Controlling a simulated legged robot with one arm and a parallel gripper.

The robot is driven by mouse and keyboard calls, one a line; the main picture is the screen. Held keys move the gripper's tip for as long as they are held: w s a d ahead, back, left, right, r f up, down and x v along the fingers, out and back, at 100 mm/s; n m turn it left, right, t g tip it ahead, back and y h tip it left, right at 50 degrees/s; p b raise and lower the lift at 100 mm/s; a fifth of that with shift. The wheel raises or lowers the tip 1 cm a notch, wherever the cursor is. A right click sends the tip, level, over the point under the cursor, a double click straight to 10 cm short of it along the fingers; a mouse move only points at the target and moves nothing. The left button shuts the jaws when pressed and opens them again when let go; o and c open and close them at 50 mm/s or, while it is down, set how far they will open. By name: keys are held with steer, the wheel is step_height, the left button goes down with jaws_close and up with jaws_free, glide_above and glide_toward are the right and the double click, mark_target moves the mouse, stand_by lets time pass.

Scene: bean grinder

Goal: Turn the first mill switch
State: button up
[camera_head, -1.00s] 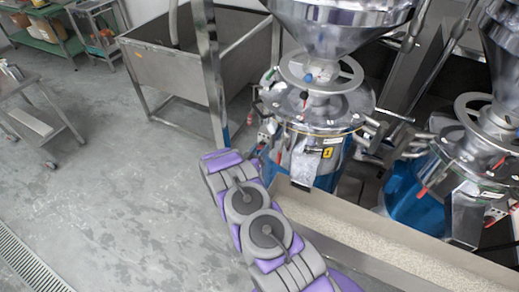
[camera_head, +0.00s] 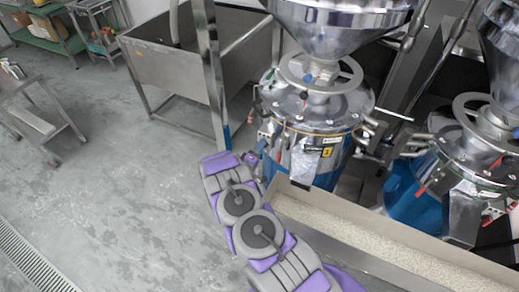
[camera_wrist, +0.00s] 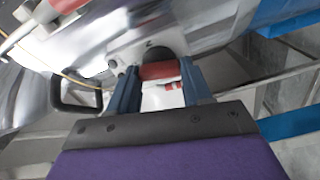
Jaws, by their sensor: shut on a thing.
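The first mill (camera_head: 310,112) is the left of two steel mills in the head view, with a round handwheel under a funnel hopper (camera_head: 345,25). My gripper (camera_wrist: 160,85) shows in the wrist view with its two blue-grey fingers on either side of a red switch (camera_wrist: 160,70) on the mill's metal housing. It is shut on this switch. In the head view my purple and grey arm reaches to the mill's lower left side. There the fingertips and the switch are too small or hidden to make out.
A second mill (camera_head: 480,150) stands at the right. A long metal trough (camera_head: 330,205) of pale grains runs in front of the mills. A steel sink (camera_head: 190,60) stands behind on the left. The grey floor (camera_head: 110,205) at left is clear up to a cart (camera_head: 38,115).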

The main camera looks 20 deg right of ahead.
steer(key=shift+w+a+n, duration=0.15)
steer(key=shift+a+n, duration=0.1)
steer(key=shift+n, duration=1.05)
steer(key=shift+f, duration=0.1)
steer(key=o, duration=0.6)
steer(key=shift+o, duration=1.4)
steer(key=shift+w+f, duration=0.15)
steer(key=shift+o, duration=0.9)
steer(key=shift+s, duration=0.2)
steer(key=v, duration=1.7)
steer(key=shift+p, duration=0.4)
steer(key=shift+s+a, duration=0.1)
steer(key=shift+a, duration=0.05)
